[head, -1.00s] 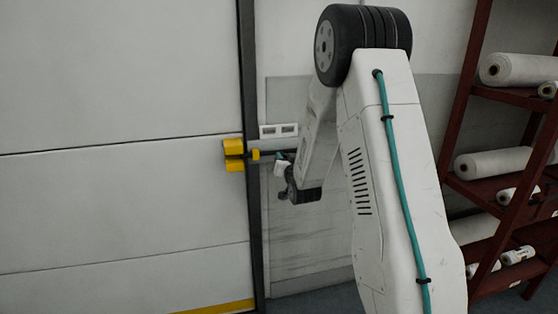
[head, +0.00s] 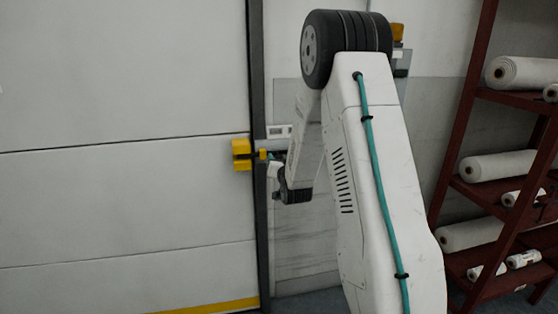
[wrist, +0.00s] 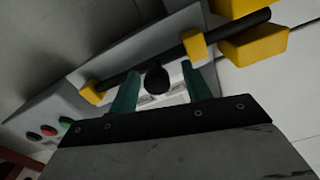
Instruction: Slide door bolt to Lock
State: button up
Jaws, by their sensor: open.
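The door bolt (wrist: 222,33) is a black rod, slanting across the wrist view through yellow guides (wrist: 195,45) on a grey plate. Its right end reaches between the two yellow blocks of the catch (wrist: 255,46). The catch also shows at the edge of the white door in the head view (head: 241,154). A black round knob (wrist: 157,80) stands out from the bolt. My gripper (wrist: 160,84) is open, with its teal fingers on either side of the knob. Contact cannot be told. In the head view, my gripper is small beside the catch and partly hidden by my arm.
A control box with red and green buttons (wrist: 48,131) is at the left in the wrist view. The white door (head: 120,200) fills the left of the head view. A red-brown rack (head: 480,130) with white rolls stands at the right.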

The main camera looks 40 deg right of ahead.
jog(key=v, duration=0.7)
jog(key=shift+s+a, duration=0.15)
jog(key=shift+a, duration=0.05)
